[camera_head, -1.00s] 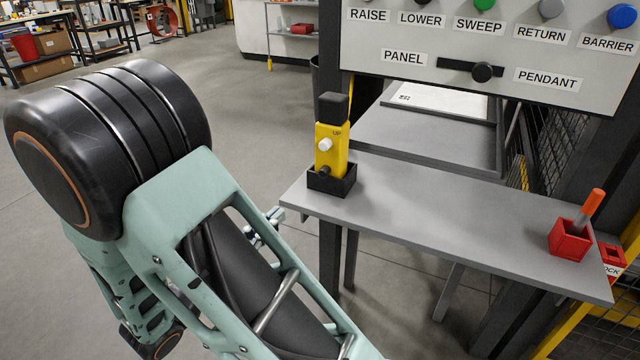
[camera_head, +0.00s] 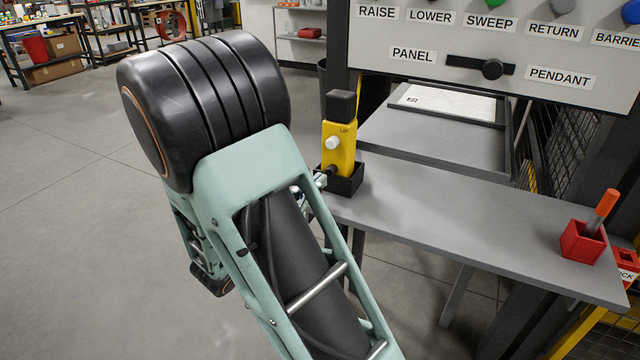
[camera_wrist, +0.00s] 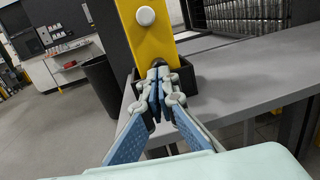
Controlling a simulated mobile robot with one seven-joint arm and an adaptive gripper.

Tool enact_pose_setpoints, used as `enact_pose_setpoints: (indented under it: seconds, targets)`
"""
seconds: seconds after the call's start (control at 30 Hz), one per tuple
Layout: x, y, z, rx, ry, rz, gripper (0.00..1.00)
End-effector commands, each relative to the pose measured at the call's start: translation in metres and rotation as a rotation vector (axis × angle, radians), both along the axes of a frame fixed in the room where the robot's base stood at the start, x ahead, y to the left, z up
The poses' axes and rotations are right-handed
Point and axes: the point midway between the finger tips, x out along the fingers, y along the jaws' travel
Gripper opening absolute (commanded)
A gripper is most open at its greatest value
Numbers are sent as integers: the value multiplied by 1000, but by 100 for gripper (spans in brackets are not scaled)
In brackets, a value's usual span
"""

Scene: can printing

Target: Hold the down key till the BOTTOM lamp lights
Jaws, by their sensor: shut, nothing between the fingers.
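The yellow pendant (camera_head: 341,150) stands upright in a black holder (camera_head: 348,183) on the grey shelf. Its white upper key (camera_head: 332,142) is beside the "UP" mark; it also shows in the wrist view (camera_wrist: 146,16). The dark lower key (camera_head: 333,170) is partly hidden by my gripper in the head view and covered in the wrist view. My gripper (camera_wrist: 157,75) is shut and empty, its fingertips at the pendant's lower face, below the white key. I cannot tell whether they touch the lower key. No BOTTOM lamp is in view.
A control panel (camera_head: 420,75) with labelled buttons and a PANEL/PENDANT selector (camera_head: 492,69) is above the shelf (camera_head: 450,215). A red box (camera_head: 583,242) with an orange-handled tool stands at the shelf's right end. The shelf between is clear.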

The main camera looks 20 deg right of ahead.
Motion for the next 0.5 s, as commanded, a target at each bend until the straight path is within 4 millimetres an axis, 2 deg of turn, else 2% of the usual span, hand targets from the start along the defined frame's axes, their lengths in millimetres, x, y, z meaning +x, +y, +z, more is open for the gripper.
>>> enact_pose_setpoints:
  seconds: [0.2, 0.5]
  targets:
    - [8, -13, 0, 0, -1, 1, 0]
    - [8, -14, 1, 1, -1, 0, 0]
